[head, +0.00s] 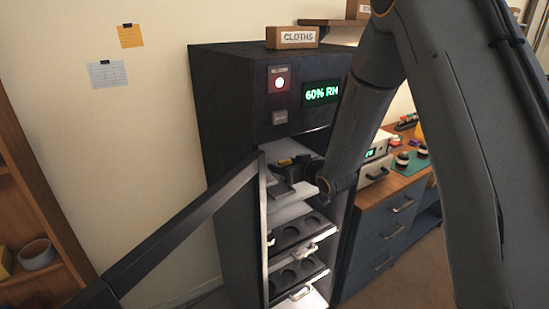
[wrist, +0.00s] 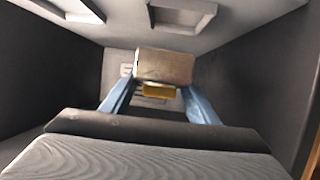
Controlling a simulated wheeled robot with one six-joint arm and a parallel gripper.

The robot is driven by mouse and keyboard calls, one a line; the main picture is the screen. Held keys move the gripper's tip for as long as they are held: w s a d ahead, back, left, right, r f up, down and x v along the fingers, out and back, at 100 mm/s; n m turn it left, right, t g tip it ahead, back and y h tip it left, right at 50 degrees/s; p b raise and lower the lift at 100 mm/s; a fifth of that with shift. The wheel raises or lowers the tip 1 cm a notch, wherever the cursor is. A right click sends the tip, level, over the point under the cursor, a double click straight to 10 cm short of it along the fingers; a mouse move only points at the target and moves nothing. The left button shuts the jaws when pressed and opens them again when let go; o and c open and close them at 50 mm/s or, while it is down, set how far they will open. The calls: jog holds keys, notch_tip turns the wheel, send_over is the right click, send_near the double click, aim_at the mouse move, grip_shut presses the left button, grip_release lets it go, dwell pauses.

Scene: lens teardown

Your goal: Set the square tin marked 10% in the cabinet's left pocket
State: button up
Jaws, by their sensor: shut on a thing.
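In the wrist view, my gripper (wrist: 159,92) has its two blue fingers on either side of a tan-grey, box-shaped tin (wrist: 165,65). It is shut on the tin and holds it inside a dark-walled compartment. A yellow patch shows just below the tin. No 10% mark is readable. In the head view, my gripper (head: 292,168) reaches into the upper part of the open cabinet (head: 225,130), and the tin cannot be made out clearly. A pale panel (wrist: 122,28) with two square recesses shows at the top of the wrist view. The tin appears apart from both recesses.
Lower shelves (head: 300,236) have round recesses. The open door (head: 190,220) extends to the left. A CLOTHS box (head: 291,38) sits on top. A drawer unit (head: 385,225) stands right.

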jog(key=shift+w+a+r+n+y, duration=0.15)
jog(key=shift+w+a+r, duration=0.05)
jog(key=shift+a+r, duration=0.2)
jog(key=shift+w+a+r+n+y, duration=0.15)
jog(key=shift+w+a+r, duration=0.1)
jog(key=shift+a, duration=0.25)
jog(key=shift+a+g, duration=0.1)
jog(key=shift+g, duration=0.2)
jog(key=shift+f+b, duration=1.35)
jog(key=shift+f, duration=1.2)
jog(key=shift+s+f+b, duration=0.1)
jog(key=shift+f+b, duration=0.8)
jog(key=shift+f, duration=0.4)
jog(key=o, duration=1.1)
jog(key=shift+s, duration=0.1)
